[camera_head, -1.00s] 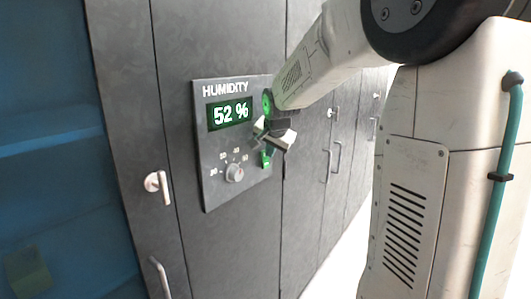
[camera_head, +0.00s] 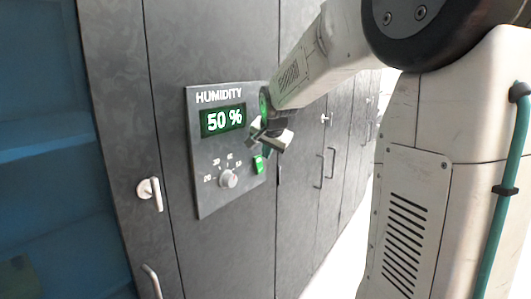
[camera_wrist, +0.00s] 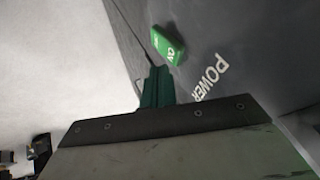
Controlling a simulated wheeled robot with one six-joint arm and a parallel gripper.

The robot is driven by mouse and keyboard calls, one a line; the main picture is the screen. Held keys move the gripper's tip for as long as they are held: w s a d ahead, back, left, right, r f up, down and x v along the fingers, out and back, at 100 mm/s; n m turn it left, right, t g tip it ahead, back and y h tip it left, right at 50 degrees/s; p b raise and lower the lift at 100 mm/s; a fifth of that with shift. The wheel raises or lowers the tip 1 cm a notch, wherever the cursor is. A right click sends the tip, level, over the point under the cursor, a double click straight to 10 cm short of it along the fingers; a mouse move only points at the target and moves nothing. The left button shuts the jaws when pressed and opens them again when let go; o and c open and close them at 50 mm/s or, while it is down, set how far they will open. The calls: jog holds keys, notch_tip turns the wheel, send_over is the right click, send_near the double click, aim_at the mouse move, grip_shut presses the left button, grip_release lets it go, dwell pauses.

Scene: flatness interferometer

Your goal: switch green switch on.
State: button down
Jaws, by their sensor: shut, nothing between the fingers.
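The green switch (camera_head: 258,164) sits at the lower right of the grey HUMIDITY panel (camera_head: 208,185), just below my gripper (camera_head: 267,152). In the wrist view the green switch (camera_wrist: 168,46) shows white lettering that looks like "ON", with the word POWER printed beside it. My gripper (camera_wrist: 156,72) is shut, its dark green fingers together and empty. The fingertips are close to the switch, with a small gap showing between them in the wrist view. Which way the switch is tipped is hard to tell.
The panel also bears a lit display (camera_head: 223,119) reading 50 % and a round knob (camera_head: 228,179) left of the switch. Grey cabinet doors with a lever handle (camera_head: 150,192) and further handles (camera_head: 329,162) surround it. Pale floor shows at the lower right.

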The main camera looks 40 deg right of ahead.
jog(key=v, duration=1.1)
jog(key=shift+r, duration=0.25)
jog(key=s+a+f+n+g+y, duration=0.1)
jog(key=s+a+f+n, duration=0.3)
jog(key=s, duration=0.5)
jog(key=s+a+f+n+g+y, duration=0.1)
jog(key=s+a+f+n+g, duration=0.1)
jog(key=s+a+f+n, duration=0.2)
jog(key=s+a+f+n+g+y, duration=0.1)
jog(key=s+a+f+n, duration=0.3)
jog(key=s, duration=1.2)
jog(key=a+f+g, duration=0.1)
jog(key=a+f, duration=0.2)
jog(key=a, duration=0.3)
jog(key=shift+a+n, duration=0.2)
jog(key=shift+n, duration=0.2)
